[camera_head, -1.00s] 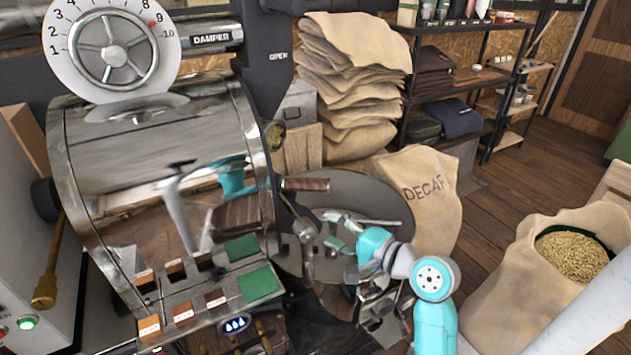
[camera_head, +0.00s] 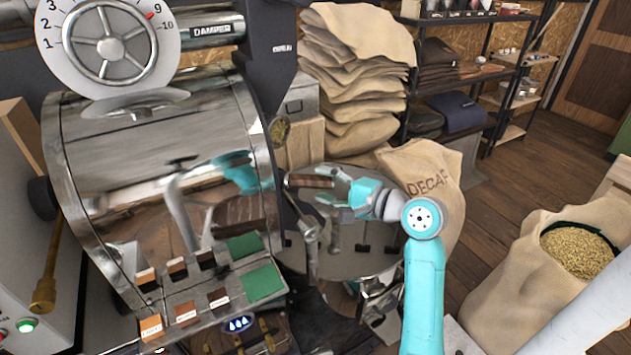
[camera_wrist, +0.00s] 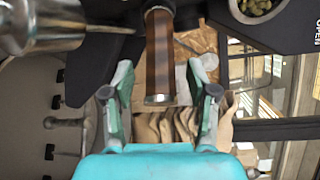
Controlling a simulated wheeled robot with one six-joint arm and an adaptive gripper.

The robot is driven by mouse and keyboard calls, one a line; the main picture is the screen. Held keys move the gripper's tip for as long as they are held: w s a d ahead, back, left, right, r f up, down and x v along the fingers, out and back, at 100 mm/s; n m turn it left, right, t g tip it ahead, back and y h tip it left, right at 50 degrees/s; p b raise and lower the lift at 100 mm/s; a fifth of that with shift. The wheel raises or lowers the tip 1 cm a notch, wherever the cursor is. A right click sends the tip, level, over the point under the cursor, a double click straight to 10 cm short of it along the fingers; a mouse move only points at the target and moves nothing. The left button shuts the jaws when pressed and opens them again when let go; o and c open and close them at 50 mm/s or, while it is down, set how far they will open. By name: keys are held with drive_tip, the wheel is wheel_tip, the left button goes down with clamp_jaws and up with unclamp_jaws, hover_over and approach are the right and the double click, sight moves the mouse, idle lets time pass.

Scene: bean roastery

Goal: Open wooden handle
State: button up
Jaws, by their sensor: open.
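The wooden handle (camera_head: 309,181) is a short dark-brown grip with a metal end cap, sticking out to the right from the roaster's front. In the wrist view the handle (camera_wrist: 160,55) comes down from the top centre, its capped end just between the tips of my fingers. My gripper (camera_head: 335,188) is beside the free end of the handle, with its fingers pointing left at it. In the wrist view my gripper (camera_wrist: 160,92) is open, one finger on each side of the handle, with visible gaps on both sides.
The steel roaster drum (camera_head: 150,170) fills the left. A round cooling tray (camera_head: 350,255) lies below my gripper. A metal spout-like part (camera_wrist: 60,28) is close to the handle in the wrist view. Stacked sacks (camera_head: 355,80) and a DECAF sack (camera_head: 425,180) stand behind.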

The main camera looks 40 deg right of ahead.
sight(315, 181)
drive_tip(key=shift+w+a+f, duration=0.1)
drive_tip(key=shift+w+a, duration=0.05)
drive_tip(key=shift+w, duration=0.65)
drive_tip(key=shift+w+a+f, duration=0.1)
drive_tip(key=shift+w, duration=0.7)
clamp_jaws()
